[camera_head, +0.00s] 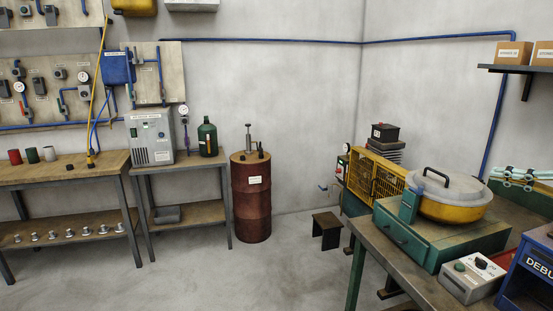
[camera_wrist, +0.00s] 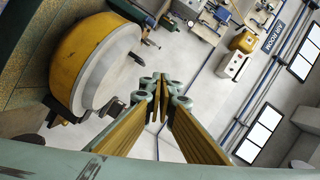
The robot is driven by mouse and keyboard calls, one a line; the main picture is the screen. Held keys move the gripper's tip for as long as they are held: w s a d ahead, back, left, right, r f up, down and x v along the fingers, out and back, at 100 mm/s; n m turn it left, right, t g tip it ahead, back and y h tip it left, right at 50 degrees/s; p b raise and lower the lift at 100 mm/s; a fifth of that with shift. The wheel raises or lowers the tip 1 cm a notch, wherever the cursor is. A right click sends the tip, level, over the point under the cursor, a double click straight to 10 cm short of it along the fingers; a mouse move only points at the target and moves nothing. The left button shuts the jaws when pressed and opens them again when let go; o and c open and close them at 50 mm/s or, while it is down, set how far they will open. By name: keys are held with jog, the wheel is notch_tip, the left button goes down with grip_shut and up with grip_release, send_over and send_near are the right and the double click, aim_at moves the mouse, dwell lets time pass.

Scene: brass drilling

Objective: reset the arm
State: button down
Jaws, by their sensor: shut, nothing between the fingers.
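My gripper (camera_wrist: 160,100) shows in the wrist view as pale green links with brown-yellow finger pads, drawn together at the tips with nothing between them. In the head view, my gripper (camera_head: 527,177) appears as pale green links at the right edge, just right of a round yellow machine with a grey lid (camera_head: 452,200). No object is held. The round machine also shows in the wrist view (camera_wrist: 82,62), left of my fingers and apart from them. Most of my arm is outside the head view.
The yellow machine sits on a green base (camera_head: 425,245) on the right-hand bench. A grey control box (camera_head: 472,281) and a blue box (camera_head: 530,270) stand in front of it. A shelf (camera_head: 510,69) holds cartons above. Open floor (camera_head: 230,275) lies left of the bench.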

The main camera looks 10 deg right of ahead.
jog(key=w+a+r+n+g, duration=0.2)
jog(key=w+a+g, duration=0.15)
jog(key=a, duration=1.15)
jog(key=w+a+r+n+g, duration=0.1)
jog(key=w+a+n+g, duration=0.25)
jog(key=a, duration=1.15)
jog(key=s+a+r+n+g+h+p, duration=0.15)
jog(key=s+a+r, duration=0.3)
jog(key=a, duration=0.75)
jog(key=s+a+r+n+t+h+p, duration=0.1)
jog(key=s+a+r+n+h, duration=0.15)
jog(key=a+r, duration=0.65)
jog(key=s+a+f+b, duration=0.1)
jog(key=s+a+f, duration=0.15)
jog(key=s, duration=0.25)
jog(key=s+a+f, duration=0.2)
jog(key=s+a, duration=0.2)
jog(key=s, duration=0.1)
jog(key=s+d+f+g+h, duration=0.1)
jog(key=s+f, duration=0.6)
jog(key=s, duration=0.4)
jog(key=s+d+f+m+g+h+b, duration=0.1)
jog(key=s+f+g, duration=0.1)
jog(key=s+f, duration=0.5)
jog(key=s, duration=0.4)
jog(key=shift+d, duration=0.4)
jog(key=shift+s+g, duration=0.15)
jog(key=shift+g, duration=0.1)
